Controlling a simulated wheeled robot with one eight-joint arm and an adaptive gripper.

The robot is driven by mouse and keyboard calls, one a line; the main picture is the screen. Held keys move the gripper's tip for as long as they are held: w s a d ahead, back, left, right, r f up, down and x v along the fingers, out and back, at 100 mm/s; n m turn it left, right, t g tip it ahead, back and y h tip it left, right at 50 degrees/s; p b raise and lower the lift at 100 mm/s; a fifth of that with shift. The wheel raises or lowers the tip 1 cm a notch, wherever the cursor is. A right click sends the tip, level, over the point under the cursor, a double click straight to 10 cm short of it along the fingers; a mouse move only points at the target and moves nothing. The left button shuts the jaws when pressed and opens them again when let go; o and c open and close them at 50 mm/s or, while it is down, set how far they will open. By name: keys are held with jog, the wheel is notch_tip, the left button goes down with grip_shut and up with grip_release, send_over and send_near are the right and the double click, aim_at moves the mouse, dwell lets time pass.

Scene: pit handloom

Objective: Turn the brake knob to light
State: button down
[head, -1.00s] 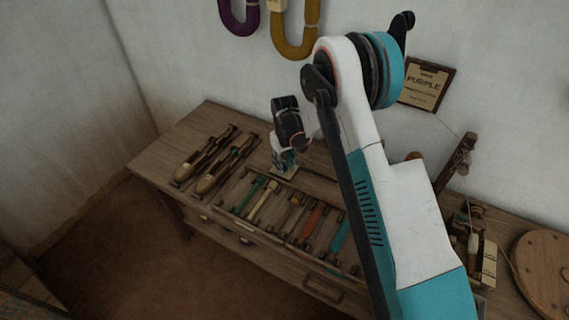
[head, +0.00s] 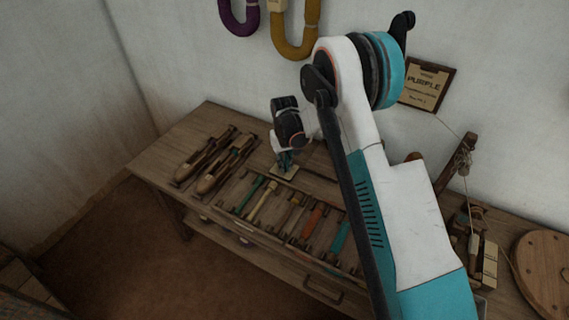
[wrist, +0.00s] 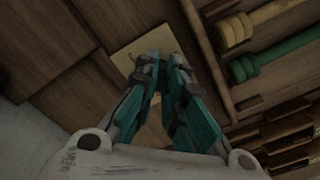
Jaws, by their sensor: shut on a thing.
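My gripper (head: 286,161) points down at the back of the wooden bench, over a small pale plate (head: 284,174). In the wrist view the teal fingers of my gripper (wrist: 161,66) are drawn together over the same pale plate (wrist: 126,58). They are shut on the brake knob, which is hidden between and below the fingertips. Its pointer and any marking on the plate cannot be made out.
A rack of coloured bobbins (head: 312,222) lies just in front of my gripper. Two wooden shuttles (head: 226,166) lie to its left. A winder post (head: 456,162) and a round wooden disc (head: 545,272) stand at the right. The wall is close behind.

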jog(key=m, duration=0.4)
jog(key=shift+a+m, duration=0.1)
jog(key=shift+m, duration=0.2)
jog(key=shift+a+m, duration=0.1)
jog(key=shift+m, duration=2.1)
jog(key=c, duration=1.7)
grip_release()
notch_tip(320, 180, up, 12)
